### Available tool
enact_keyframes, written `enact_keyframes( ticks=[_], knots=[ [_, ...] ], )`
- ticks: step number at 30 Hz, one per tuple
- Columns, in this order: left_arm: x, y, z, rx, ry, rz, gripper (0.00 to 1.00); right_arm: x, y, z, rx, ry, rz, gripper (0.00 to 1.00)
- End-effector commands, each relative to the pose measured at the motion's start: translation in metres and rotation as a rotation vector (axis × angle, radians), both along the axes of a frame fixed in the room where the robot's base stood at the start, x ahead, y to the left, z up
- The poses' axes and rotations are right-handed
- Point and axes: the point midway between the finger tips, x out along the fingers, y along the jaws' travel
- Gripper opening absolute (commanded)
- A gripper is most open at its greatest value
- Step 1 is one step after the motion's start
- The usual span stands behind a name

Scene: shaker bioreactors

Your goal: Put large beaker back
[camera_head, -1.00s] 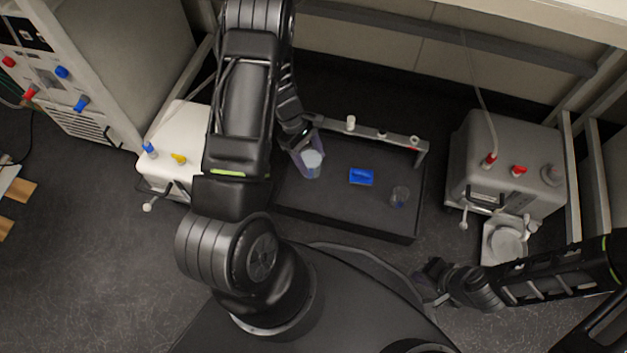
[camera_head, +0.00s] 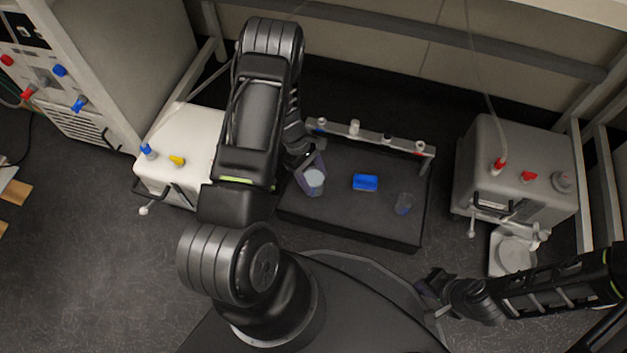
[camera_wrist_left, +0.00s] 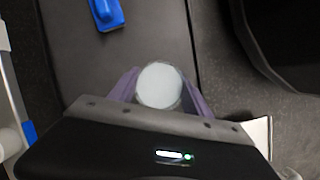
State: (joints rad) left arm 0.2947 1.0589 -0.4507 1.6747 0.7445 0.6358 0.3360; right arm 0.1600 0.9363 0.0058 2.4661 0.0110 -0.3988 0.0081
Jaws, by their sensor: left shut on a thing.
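The large beaker (camera_head: 313,182) is a clear vessel with a pale round top, at the left part of the black tray (camera_head: 345,218). My left gripper (camera_head: 311,172) is shut on it, with a purple finger on each side. In the left wrist view the beaker (camera_wrist_left: 160,86) shows as a pale disc between the fingers (camera_wrist_left: 158,90). I cannot tell whether its base touches the tray. My right gripper (camera_head: 432,290) is at the lower right, away from the tray; its fingers are too small to read.
A white machine (camera_head: 190,140) is left, a grey machine (camera_head: 515,165) right.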

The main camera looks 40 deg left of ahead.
Motion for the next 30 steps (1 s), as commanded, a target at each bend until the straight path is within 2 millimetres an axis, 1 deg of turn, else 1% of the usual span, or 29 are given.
enact_keyframes(
  ticks=[1, 3, 11, 15, 16, 23, 30],
  knots=[
    [0.0, -0.0001, -0.0108, 0.0, 0.001, 0.0, 0.0, 0.0006, 0.0002, -0.0072, 0.0, -0.002, -0.001, 0.0],
    [0.0002, -0.0002, -0.0146, 0.0, 0.0, 0.0, 0.0, 0.0012, 0.0002, -0.0084, -0.001, -0.003, -0.001, 0.0],
    [0.0005, -0.0001, -0.0135, 0.0, -0.001, -0.001, 0.0, 0.0014, 0.0003, -0.007, -0.001, -0.004, -0.001, 0.0],
    [0.0005, -0.0001, -0.0184, 0.0, -0.001, 0.0, 0.0, 0.0019, 0.0001, -0.0113, -0.001, -0.005, -0.002, 0.0],
    [0.0003, -0.0001, -0.0169, 0.0, 0.0, -0.001, 0.59, 0.0017, 0.0001, -0.0096, -0.001, -0.004, -0.003, 0.0],
    [0.0002, 0.0, -0.0165, 0.0, 0.0, 0.0, 0.78, 0.0017, 0.0001, -0.0093, -0.001, -0.004, -0.003, 0.0],
    [0.0002, 0.0, -0.0162, 0.0, 0.0, 0.0, 0.78, 0.0017, 0.0001, -0.0091, -0.001, -0.004, -0.003, 0.0]
  ],
)
